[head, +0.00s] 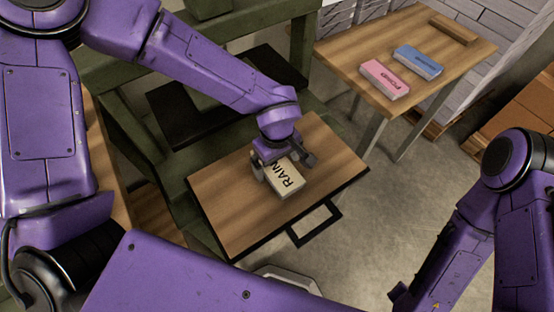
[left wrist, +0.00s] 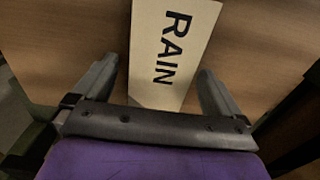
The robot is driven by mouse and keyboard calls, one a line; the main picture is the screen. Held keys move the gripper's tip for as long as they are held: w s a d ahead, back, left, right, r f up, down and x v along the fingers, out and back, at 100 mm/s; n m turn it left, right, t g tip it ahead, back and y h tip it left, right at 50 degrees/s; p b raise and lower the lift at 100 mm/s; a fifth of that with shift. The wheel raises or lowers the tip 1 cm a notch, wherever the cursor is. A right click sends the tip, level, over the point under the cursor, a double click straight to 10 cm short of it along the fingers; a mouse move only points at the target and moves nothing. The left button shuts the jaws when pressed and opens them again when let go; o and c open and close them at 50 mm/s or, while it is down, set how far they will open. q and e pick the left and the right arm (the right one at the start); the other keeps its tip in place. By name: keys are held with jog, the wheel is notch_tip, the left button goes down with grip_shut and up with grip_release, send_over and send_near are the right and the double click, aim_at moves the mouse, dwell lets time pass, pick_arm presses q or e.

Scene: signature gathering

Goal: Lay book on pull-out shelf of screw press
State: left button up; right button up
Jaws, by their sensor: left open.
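A cream book marked RAIN (head: 286,178) lies flat on the wooden pull-out shelf (head: 235,215) of the green screw press (head: 205,160). The shelf is drawn out and has a black handle at its front edge. My left gripper (head: 284,166) is just above the book, with its fingers on either side of it. In the left wrist view the book (left wrist: 172,50) shows between the open fingers, with a gap on each side. My right arm comes in at the right of the head view; its gripper is at most partly visible at the lower edge.
A wooden side table (head: 440,55) at the upper right holds a pink book (head: 385,79), a blue book (head: 418,62) and a wooden block (head: 453,28). Cardboard boxes (head: 520,100) stand at the far right. The concrete floor between shelf and table is clear.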

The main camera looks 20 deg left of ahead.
aim_at(277, 165)
pick_arm(q)
notch_tip(277, 165, up, 12)
jog(key=p, duration=0.1)
jog(key=shift+r, duration=0.2)
